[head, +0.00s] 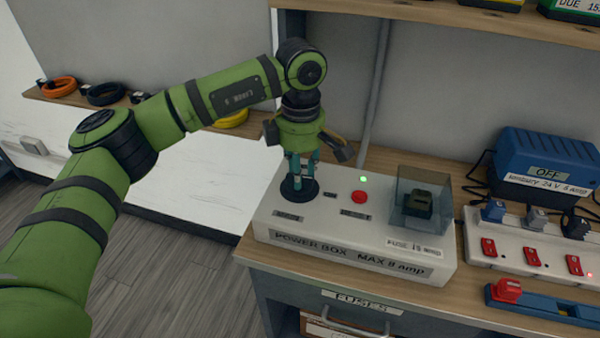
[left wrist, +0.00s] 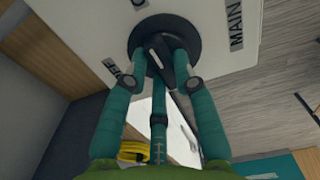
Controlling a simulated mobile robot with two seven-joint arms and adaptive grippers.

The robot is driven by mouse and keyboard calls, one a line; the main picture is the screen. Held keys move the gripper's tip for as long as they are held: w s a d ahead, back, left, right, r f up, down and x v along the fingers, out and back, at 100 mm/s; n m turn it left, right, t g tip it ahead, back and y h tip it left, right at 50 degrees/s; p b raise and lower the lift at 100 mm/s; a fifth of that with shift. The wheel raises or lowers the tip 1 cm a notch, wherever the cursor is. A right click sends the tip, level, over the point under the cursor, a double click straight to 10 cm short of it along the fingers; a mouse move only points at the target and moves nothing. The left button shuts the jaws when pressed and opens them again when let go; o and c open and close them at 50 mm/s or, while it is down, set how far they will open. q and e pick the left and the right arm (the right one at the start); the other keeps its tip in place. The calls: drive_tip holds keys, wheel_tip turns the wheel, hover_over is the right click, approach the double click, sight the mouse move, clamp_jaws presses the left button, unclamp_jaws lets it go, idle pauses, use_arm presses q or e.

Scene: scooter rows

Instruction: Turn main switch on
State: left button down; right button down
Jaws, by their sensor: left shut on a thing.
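The white power box (head: 380,237) stands on the wooden bench, labelled "POWER BOX MAX 8 amp". Its main switch (head: 313,193) is a black rotary knob on a round black base at the top left. My left gripper (head: 299,182) points down over it, with teal fingers closed around the knob. In the left wrist view the knob (left wrist: 180,66) sits between the fingertips, beside a label starting "MAIN" (left wrist: 236,25). The fingers partly hide the knob. A green lamp (head: 363,179) is lit above a red button (head: 359,197). My right gripper is not in view.
A clear cover (head: 421,198) with a dark fuse stands on the box's right side. A power strip (head: 530,249) with red switches, a blue power supply (head: 545,160) labelled "OFF" and a blue holder (head: 540,307) are to the right. A shelf (head: 420,14) runs above.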

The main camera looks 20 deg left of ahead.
use_arm(q)
drive_tip(key=shift+r+m, duration=0.15)
drive_tip(key=shift+m, duration=0.35)
drive_tip(key=c, duration=1)
unclamp_jaws()
wheel_tip(320, 180, up, 12)
drive_tip(key=shift+f, duration=0.1)
